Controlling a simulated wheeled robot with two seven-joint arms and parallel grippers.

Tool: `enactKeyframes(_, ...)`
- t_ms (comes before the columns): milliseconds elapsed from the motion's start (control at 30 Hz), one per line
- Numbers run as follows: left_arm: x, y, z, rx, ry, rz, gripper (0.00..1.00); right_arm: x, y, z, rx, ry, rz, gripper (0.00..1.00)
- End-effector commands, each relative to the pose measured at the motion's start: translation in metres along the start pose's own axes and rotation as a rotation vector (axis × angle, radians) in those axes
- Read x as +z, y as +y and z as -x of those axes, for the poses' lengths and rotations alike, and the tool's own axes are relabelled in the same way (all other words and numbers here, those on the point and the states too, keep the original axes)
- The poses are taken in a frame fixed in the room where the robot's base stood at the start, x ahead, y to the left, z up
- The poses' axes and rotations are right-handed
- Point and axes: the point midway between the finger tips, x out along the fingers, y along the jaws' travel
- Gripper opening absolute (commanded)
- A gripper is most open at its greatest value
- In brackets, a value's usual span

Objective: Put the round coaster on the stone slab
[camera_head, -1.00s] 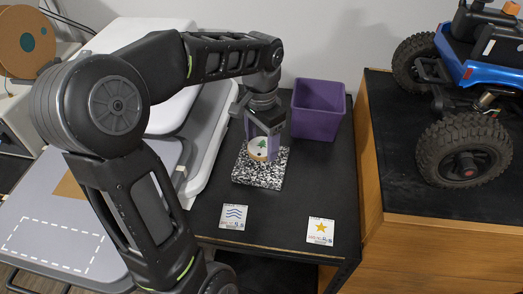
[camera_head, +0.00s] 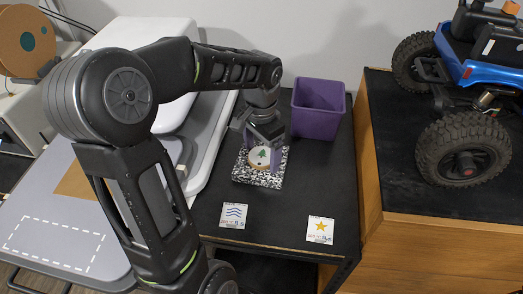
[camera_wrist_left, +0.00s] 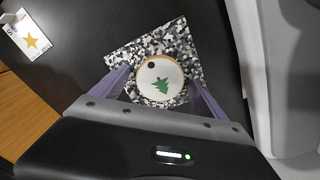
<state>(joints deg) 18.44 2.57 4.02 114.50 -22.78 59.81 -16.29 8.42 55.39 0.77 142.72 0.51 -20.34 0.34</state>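The round coaster (camera_head: 260,157), pale with a green tree and a wooden rim, lies face up over the speckled black-and-white stone slab (camera_head: 242,176). In the left wrist view the coaster (camera_wrist_left: 161,80) is near the middle of the slab (camera_wrist_left: 122,58), inside its edges. My left gripper (camera_head: 262,153) points down at it. Its purple fingers (camera_wrist_left: 160,78) stand on either side of the coaster, very close to the rim, with what looks like a thin gap; they appear open. Whether the coaster rests fully on the slab is hard to see. My right gripper is out of view.
A purple bin (camera_head: 318,110) stands behind and right of the slab. A wave card (camera_head: 233,215) and a star card (camera_head: 320,230) lie near the black table's front edge. A wooden cabinet with a blue crawler (camera_head: 485,75) stands at right, grey cases at left.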

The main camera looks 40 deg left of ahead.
Motion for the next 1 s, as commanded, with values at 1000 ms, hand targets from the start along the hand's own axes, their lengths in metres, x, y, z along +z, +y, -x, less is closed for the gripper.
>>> enactKeyframes(1000,-0.001,0.000,0.113,-0.001,0.002,-0.001,0.86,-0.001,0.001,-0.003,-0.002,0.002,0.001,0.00)
